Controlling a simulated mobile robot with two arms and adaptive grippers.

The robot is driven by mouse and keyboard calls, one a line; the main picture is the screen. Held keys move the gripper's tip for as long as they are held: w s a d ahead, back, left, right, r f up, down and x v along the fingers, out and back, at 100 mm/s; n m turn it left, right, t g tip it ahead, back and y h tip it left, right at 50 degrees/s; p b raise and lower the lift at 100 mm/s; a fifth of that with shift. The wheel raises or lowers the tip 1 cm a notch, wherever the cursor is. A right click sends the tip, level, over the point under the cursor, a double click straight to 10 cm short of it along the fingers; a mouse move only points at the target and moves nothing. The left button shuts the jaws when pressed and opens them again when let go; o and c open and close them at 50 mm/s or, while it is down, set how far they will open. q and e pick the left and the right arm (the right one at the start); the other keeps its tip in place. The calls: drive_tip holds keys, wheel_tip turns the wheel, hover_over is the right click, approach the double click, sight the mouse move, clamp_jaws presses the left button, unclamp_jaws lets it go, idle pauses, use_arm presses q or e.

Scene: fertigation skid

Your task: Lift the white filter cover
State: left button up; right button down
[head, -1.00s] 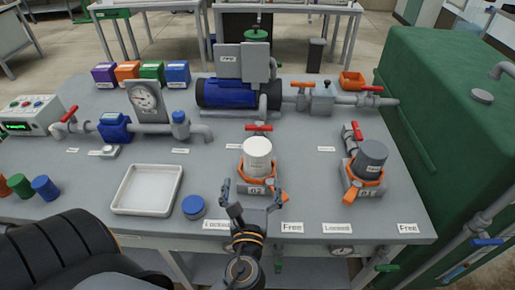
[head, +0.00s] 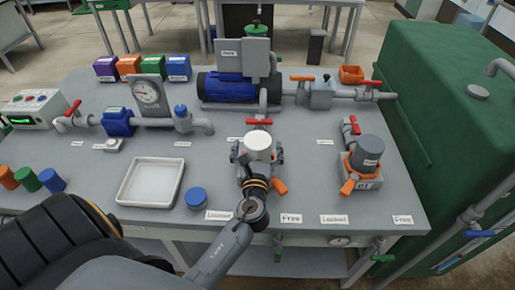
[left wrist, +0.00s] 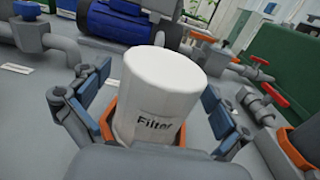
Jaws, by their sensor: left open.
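The white filter cover (head: 257,146) stands upright on its orange-trimmed base on the grey bench in the head view. In the left wrist view the white cover (left wrist: 152,95) fills the middle, with "Filter" lettered on its side. My left gripper (head: 258,155) is open, its fingers on either side of the cover. In the wrist view the left gripper (left wrist: 145,105) shows blue pads at left and right, with a visible gap on the left; contact on the right cannot be told. The lower cover and most of its base are hidden by my gripper. My right gripper is not seen.
A grey filter cover (head: 367,150) on an orange-handled base stands to the right. A red valve handle (head: 259,122) sits just behind the white cover. A white tray (head: 151,184) and blue cap (head: 196,198) lie to the left. Labels line the front edge.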

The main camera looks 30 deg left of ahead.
use_arm(q)
drive_tip(key=shift+c, duration=0.6)
drive_tip(key=c, duration=1.1)
drive_tip(key=shift+c, duration=0.4)
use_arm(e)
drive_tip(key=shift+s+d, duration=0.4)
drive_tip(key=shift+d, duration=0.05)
